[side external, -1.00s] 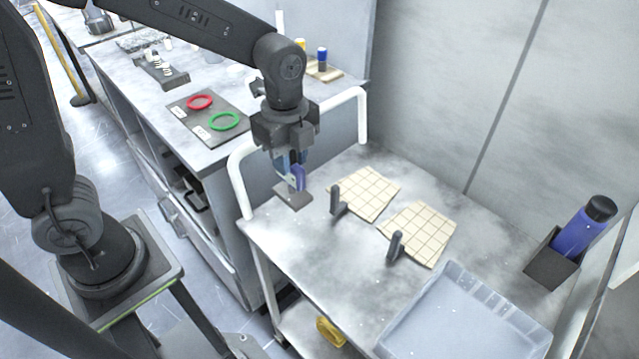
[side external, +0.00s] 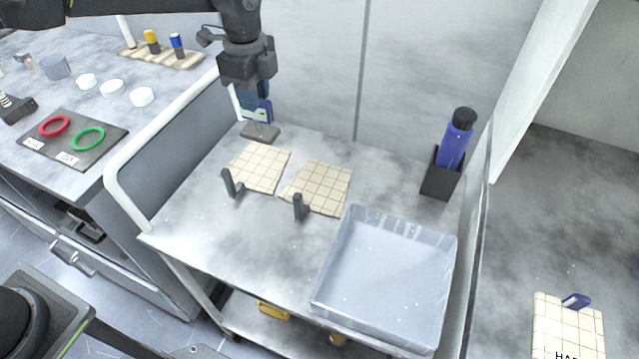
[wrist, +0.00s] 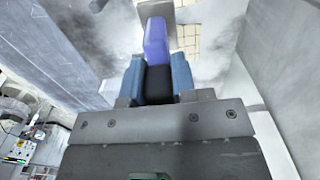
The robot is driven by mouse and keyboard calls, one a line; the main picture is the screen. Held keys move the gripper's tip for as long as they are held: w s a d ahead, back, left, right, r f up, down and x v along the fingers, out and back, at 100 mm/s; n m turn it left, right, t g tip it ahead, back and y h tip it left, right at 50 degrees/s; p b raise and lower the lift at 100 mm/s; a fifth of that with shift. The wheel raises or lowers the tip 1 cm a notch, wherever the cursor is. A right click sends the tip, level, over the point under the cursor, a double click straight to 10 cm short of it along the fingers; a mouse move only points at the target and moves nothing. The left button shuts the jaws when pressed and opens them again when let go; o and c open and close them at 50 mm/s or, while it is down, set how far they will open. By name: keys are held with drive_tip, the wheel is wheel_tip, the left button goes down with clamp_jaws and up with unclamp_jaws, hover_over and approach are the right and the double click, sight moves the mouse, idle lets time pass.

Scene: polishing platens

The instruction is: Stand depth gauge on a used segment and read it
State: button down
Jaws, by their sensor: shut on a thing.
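My gripper (side external: 258,100) points down at the far left corner of the cart and is shut on a blue-purple gauge with a pale face (side external: 261,114). In the wrist view the gauge (wrist: 156,42) sticks out between my blue fingers (wrist: 158,80). The gauge's lower end is at or just above a small grey plate (side external: 260,133); I cannot tell whether they touch. Two cream, grid-grooved segments (side external: 258,165) (side external: 322,184) lie on the cart in front of the plate, apart from the gauge. Which one is used I cannot tell. The gauge's reading is too small to make out.
Two dark upright posts (side external: 228,183) (side external: 299,207) stand at the segments' near edges. A clear tray (side external: 385,275) fills the cart's front right. A blue bottle with a black cap (side external: 457,140) sits in a black holder (side external: 440,182). A white rail (side external: 150,150) borders the left.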

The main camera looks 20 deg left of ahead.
drive_tip(key=shift+w+d+f, duration=0.15)
drive_tip(key=shift+w+d, duration=0.35)
drive_tip(key=shift+w, duration=0.05)
drive_tip(key=d+f, duration=1)
drive_tip(key=d, duration=0.1)
drive_tip(key=shift+d+f, duration=0.15)
drive_tip(key=shift+f, duration=0.25)
drive_tip(key=shift+w+f, duration=0.1)
drive_tip(key=shift+f, duration=0.05)
drive_tip(key=c, duration=0.9)
unclamp_jaws()
wheel_tip(320, 180, up, 12)
drive_tip(key=shift+r, duration=0.15)
